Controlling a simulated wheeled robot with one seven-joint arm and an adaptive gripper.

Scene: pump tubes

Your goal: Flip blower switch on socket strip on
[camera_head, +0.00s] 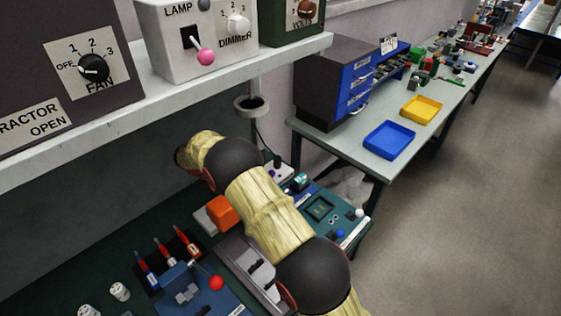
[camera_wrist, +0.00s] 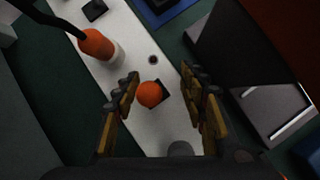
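In the wrist view, a long pale strip (camera_wrist: 125,58) runs diagonally across the picture; I take it for the socket strip, but no label is legible. A toggle with an orange ball tip (camera_wrist: 150,94) stands on it over a dark square base. My gripper (camera_wrist: 168,88) is open, with one finger on each side of the orange ball. Gaps show between the ball and both fingers, so neither seems to touch it. In the head view my arm hides the gripper and this toggle.
An orange plug (camera_wrist: 97,44) with a black cable (camera_wrist: 50,20) sits on the strip nearby. A dark box-like object (camera_wrist: 232,48) is close to the right finger. In the head view, a shelf (camera_head: 230,72) with labelled control boxes overhangs the bench. The floor (camera_head: 465,200) at right is clear.

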